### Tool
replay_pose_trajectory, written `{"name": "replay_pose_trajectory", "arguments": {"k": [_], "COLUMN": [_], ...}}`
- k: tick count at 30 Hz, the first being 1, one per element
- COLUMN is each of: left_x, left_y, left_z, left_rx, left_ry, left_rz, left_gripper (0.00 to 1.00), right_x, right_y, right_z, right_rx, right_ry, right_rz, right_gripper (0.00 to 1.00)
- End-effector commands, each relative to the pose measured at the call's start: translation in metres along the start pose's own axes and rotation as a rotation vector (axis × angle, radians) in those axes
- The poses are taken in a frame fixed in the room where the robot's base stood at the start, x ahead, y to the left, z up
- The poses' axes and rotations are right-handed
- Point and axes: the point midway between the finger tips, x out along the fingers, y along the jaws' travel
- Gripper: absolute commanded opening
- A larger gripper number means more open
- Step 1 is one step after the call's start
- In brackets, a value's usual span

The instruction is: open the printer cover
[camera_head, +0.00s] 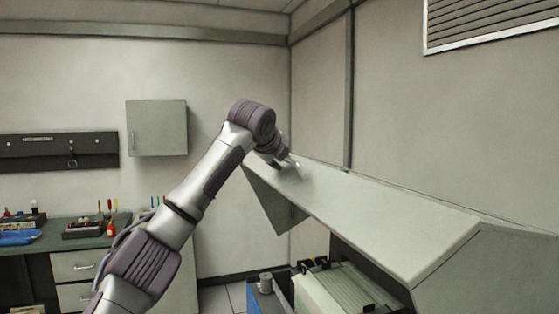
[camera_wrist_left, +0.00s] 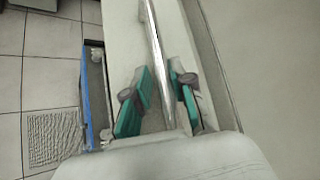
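The printer cover (camera_head: 385,215) is a long pale grey panel running from the centre to the right in the head view. It sits tilted above the printer body, and a dark opening with printer parts (camera_head: 345,287) shows below it. My left arm reaches to the cover's far left end, where my left gripper (camera_head: 292,165) is at its upper surface. In the left wrist view, the green-padded fingers of my left gripper (camera_wrist_left: 162,92) stand apart on either side of a thin bright strip (camera_wrist_left: 158,60). Whether the strip is a handle or the cover's edge is unclear. My right gripper is out of view.
A green-topped workbench (camera_head: 60,236) with small tools and drawers stands at the left. A grey wall cabinet (camera_head: 157,128) hangs above. A blue-sided bin (camera_head: 262,296) stands on the tiled floor beside the printer. Walls rise behind the cover.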

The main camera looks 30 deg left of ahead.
Motion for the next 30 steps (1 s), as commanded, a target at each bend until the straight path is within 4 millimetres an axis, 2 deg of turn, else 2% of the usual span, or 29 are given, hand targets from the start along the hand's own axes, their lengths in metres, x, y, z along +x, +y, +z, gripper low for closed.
{"name": "replay_pose_trajectory", "arguments": {"k": [2, 10, 14, 17, 24, 30], "left_x": [0.000, 0.000, -0.009, -0.025, -0.078, -0.109], "left_y": [0.001, 0.001, 0.000, 0.000, -0.001, -0.001], "left_z": [0.000, 0.000, 0.000, 0.000, 0.001, 0.000], "left_rx": [0.000, 0.000, 0.000, 0.000, 0.001, 0.000], "left_ry": [0.000, 0.000, 0.000, -0.001, -0.003, -0.001], "left_rz": [0.001, 0.002, -0.001, -0.002, -0.004, -0.004], "left_gripper": [0.39, 0.39, 0.39, 0.39, 0.39, 0.39], "right_x": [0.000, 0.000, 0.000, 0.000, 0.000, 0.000], "right_y": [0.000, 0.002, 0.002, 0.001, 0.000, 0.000], "right_z": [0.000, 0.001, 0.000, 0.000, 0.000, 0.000], "right_rx": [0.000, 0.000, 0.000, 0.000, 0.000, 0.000], "right_ry": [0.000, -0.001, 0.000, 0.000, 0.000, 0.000], "right_rz": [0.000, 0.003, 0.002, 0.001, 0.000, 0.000], "right_gripper": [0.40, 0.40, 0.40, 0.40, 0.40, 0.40]}}
